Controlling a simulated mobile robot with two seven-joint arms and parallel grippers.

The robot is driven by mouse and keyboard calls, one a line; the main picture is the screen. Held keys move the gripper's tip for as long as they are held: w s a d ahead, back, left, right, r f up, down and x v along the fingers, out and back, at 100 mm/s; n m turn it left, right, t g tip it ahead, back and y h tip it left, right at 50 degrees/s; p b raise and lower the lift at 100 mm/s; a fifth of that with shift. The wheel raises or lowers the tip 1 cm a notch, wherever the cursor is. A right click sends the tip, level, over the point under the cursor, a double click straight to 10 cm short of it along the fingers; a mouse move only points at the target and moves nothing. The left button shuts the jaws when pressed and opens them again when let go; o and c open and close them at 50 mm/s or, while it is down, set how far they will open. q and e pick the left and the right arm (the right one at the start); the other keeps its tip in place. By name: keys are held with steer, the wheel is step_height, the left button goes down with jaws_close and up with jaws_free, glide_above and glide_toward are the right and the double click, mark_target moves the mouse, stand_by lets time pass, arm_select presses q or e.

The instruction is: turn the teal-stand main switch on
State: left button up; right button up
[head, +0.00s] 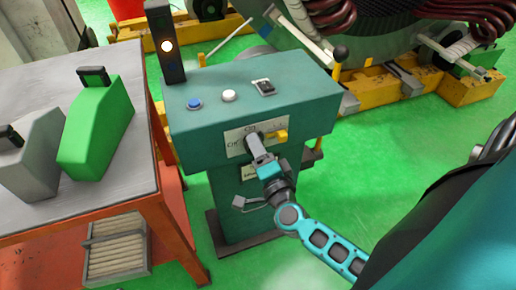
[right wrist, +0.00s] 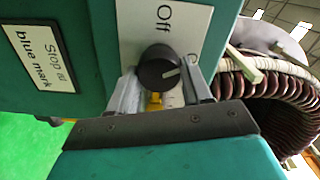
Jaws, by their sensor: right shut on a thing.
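The teal stand (head: 255,88) is in the middle of the head view, with a white switch plate (head: 233,136) on its front face. My right gripper (head: 255,141) reaches this plate from the lower right and hides the knob there. In the right wrist view, the round black switch knob (right wrist: 157,68) sits between the two fingers of my right gripper (right wrist: 160,90), which is shut on it. "Off" is printed above the knob in that view. The knob's pale mark points right, towards a partly hidden label. My left gripper is not in view.
A yellow handle (head: 276,136) is just right of the gripper. Blue (head: 194,104) and white (head: 229,95) buttons and a lit lamp post (head: 165,45) are on the stand's top. An orange-framed table (head: 110,190) stands left. A large coil machine (head: 375,25) is behind.

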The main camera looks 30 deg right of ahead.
arm_select(q)
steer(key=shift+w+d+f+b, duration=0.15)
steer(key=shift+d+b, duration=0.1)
steer(key=shift+b, duration=0.15)
arm_select(e)
steer(key=shift+f+m, duration=0.15)
steer(key=shift+m, duration=2.75)
steer(key=o, duration=1.1)
steer(key=shift+c, duration=0.2)
arm_select(q)
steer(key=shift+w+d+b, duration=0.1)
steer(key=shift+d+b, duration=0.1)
steer(key=shift+b, duration=0.15)
arm_select(e)
steer(key=v, duration=1.3)
